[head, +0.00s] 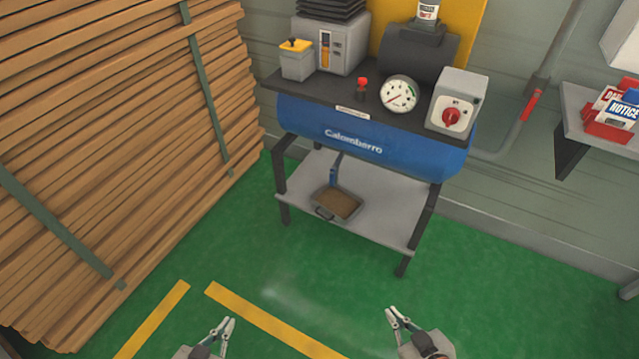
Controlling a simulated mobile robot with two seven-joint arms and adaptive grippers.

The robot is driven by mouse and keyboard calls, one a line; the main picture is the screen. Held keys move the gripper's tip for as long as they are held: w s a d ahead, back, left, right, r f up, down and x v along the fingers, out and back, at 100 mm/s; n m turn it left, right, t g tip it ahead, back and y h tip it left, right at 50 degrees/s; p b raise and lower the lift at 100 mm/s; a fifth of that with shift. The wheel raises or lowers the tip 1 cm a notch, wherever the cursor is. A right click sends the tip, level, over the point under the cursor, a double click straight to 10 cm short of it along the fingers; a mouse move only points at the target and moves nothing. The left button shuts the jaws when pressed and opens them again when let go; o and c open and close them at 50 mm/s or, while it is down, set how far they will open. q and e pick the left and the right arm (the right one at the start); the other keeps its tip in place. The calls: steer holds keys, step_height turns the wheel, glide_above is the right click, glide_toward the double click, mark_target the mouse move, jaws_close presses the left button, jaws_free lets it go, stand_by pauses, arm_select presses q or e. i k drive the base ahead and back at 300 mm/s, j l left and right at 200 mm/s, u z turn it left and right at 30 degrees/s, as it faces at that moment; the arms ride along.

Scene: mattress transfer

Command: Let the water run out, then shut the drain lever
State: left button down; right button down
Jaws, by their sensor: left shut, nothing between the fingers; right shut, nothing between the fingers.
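A blue compressor tank (360,131) lies on a dark stand. A small blue drain lever (334,177) shows below the tank, pointing down. Under it a grey pan (346,194) with brown contents sits on the light lower shelf (385,222). I cannot make out any running water. My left gripper (229,322) is at the bottom of the view, left of centre, shut and empty. My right gripper (390,312) is at the bottom, right of centre, shut and empty. Both are well apart from the lever and the stand.
A round gauge (398,94), a red valve knob (362,84) and a grey switch box with a red dial (457,104) stand on top. Stacked timber (120,130) fills the left. A wall shelf (577,103) with signs is at right. Green floor (320,275) in front is clear.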

mark_target(333, 170)
steer(key=j+z, duration=0.5)
steer(key=j, duration=1.4)
steer(key=i+j, duration=0.15)
steer(key=i, duration=0.3)
